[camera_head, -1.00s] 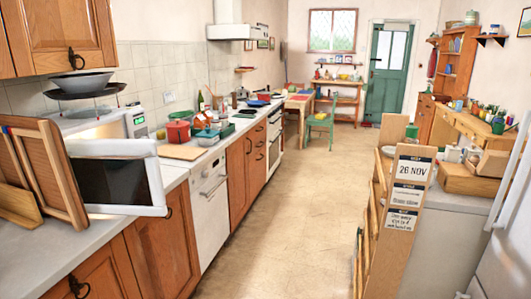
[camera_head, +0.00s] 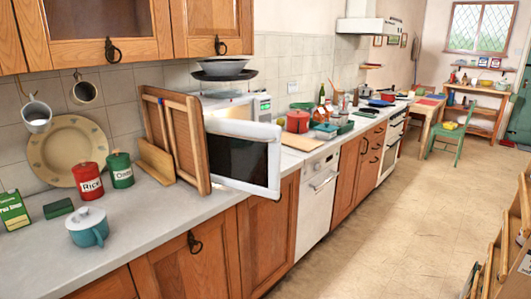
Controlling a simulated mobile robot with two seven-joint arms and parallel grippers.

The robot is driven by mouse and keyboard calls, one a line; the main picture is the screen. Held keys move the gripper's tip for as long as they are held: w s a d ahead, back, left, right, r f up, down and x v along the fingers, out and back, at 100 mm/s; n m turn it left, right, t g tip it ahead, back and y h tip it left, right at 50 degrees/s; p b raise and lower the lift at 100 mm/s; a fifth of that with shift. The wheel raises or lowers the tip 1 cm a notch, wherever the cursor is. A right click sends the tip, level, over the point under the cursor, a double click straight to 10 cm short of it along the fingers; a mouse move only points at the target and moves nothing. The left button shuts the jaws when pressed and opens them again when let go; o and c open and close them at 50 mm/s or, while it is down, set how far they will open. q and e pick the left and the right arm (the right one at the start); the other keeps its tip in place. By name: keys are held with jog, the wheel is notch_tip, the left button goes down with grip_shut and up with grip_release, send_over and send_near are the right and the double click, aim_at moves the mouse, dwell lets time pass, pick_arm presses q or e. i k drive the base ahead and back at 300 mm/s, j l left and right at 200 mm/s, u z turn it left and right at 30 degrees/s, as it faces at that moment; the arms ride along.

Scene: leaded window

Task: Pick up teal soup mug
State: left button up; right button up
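A teal mug with a pale lid, the teal soup mug (camera_head: 88,227), stands upright on the grey counter at the lower left of the head view. It is near the counter's front edge, in front of a red canister and a green canister. Neither of my grippers shows in the head view.
Behind the mug are the red canister (camera_head: 89,181), green canister (camera_head: 120,169), a green block (camera_head: 58,208), a green box (camera_head: 14,212) and a plate (camera_head: 70,150). Two mugs hang above. The open microwave door (camera_head: 243,160) juts over the counter edge.

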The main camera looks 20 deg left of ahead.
aim_at(88, 237)
jog(key=u, duration=2.05)
